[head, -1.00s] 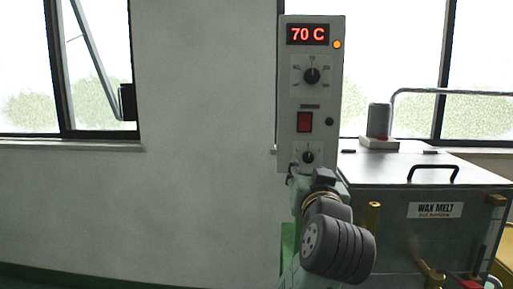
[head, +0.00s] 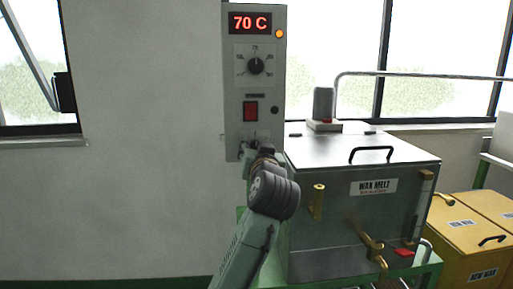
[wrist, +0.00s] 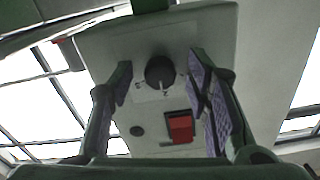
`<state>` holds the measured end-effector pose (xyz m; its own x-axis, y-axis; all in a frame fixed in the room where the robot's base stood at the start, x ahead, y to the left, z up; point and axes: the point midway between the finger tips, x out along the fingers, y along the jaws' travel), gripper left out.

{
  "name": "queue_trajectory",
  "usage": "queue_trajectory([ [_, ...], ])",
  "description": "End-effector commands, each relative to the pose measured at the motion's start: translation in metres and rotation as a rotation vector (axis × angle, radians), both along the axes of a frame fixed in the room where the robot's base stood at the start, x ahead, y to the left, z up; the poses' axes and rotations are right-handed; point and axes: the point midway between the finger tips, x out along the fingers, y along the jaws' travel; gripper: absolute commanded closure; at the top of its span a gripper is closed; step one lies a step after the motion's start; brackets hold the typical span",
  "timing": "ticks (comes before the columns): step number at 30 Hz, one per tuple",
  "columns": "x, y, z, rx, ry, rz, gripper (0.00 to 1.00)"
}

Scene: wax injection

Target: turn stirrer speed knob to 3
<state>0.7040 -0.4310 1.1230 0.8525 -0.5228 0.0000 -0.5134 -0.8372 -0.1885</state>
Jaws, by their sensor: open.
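The stirrer speed knob is the lower knob on the tall grey control panel (head: 232,95). In the head view my arm's end hides it. In the wrist view, which seems upside down, the black knob (wrist: 159,72) sits on a pale dial plate, its light pointer line towards the red switch. The dial marks are too small to read. My gripper (wrist: 160,76) is open, one finger on each side of the knob in the picture, with gaps on both sides. I cannot tell how far the fingertips are from the panel. In the head view my gripper (head: 250,148) is at the panel's lower end.
The panel also carries a red switch (head: 250,111), an upper knob (head: 255,65) and a display (head: 250,23) reading 70 C. A wax melt tank (head: 330,215) with a handled lid stands close at the right. Yellow bins (head: 475,235) are further right. Bare wall lies left.

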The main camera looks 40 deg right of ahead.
Motion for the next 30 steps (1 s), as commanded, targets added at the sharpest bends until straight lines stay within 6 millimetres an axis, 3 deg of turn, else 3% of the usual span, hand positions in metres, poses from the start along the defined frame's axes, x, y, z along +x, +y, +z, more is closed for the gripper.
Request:
queue_trajectory([
  [5, 0.0, 0.0, -0.0003, 0.0, 0.0, 0.0, 0.56],
  [24, -0.0002, 0.0003, 0.0, 0.0, 0.0, 0.0, 0.98],
  [30, -0.0002, 0.0003, 0.0, 0.003, -0.002, 0.0, 1.0],
])
